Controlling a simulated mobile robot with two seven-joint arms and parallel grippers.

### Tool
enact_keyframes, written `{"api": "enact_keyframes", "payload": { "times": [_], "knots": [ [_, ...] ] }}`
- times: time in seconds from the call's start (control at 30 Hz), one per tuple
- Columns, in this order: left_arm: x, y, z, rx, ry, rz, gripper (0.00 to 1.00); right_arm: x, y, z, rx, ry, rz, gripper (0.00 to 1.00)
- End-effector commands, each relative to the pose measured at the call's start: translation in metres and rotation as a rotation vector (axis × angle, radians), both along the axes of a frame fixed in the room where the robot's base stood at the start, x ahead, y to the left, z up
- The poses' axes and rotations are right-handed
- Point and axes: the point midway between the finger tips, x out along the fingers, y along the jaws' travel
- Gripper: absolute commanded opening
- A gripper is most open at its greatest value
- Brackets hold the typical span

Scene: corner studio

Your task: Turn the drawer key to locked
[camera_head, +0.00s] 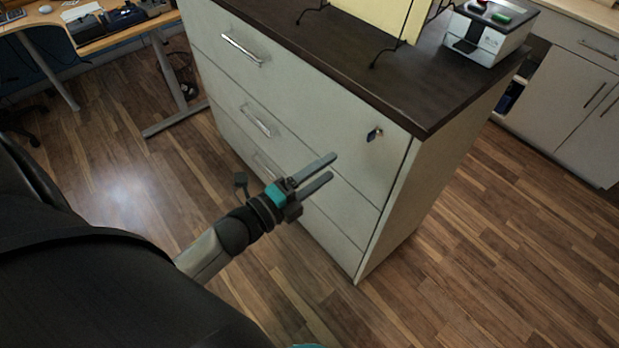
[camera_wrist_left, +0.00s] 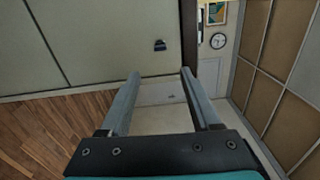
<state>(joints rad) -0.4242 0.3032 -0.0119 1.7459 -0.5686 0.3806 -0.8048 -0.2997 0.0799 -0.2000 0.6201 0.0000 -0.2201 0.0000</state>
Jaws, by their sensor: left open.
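The drawer key (camera_head: 374,134) is a small dark blue key in the lock near the right end of the top drawer front of the grey-white cabinet (camera_head: 300,118). It also shows in the left wrist view (camera_wrist_left: 160,45), above and beyond the fingers. My left gripper (camera_head: 333,168) is open and empty. In the head view it is in front of the drawers, left of and lower than the key, and apart from it. In the wrist view nothing is between its fingers (camera_wrist_left: 159,75). My right gripper is not in view.
The cabinet's dark top (camera_head: 400,78) carries a yellow panel on dark feet (camera_head: 372,18) and a small white device (camera_head: 485,36). Metal handles (camera_head: 242,48) stick out from the drawer fronts. A desk (camera_head: 110,35) stands at the back left. The wooden floor (camera_head: 470,240) is clear at the right.

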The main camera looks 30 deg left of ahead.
Motion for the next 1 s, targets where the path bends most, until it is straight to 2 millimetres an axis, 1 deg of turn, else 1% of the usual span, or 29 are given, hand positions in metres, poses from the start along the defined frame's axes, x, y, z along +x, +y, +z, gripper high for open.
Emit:
{"api": "enact_keyframes", "payload": {
  "times": [0.03, 0.1, 0.3, 0.9, 0.97, 1.0],
  "knots": [
    [-0.008, 0.003, 0.000, 0.000, 0.001, 0.000, 0.64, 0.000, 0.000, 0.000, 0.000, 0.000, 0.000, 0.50],
    [-0.016, 0.006, -0.001, 0.001, 0.002, 0.000, 0.64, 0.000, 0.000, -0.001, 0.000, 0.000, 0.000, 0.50],
    [-0.029, 0.010, 0.000, 0.001, -0.001, 0.000, 0.64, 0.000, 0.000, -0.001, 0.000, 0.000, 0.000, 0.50],
    [-0.031, 0.011, 0.000, 0.000, -0.001, 0.000, 0.64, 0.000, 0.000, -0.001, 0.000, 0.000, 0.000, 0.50],
    [-0.031, 0.012, -0.004, -0.009, 0.010, 0.006, 0.64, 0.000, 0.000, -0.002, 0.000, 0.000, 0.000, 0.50],
    [-0.031, 0.014, -0.011, -0.023, 0.029, 0.016, 0.64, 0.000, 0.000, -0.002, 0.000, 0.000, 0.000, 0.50]
  ]
}}
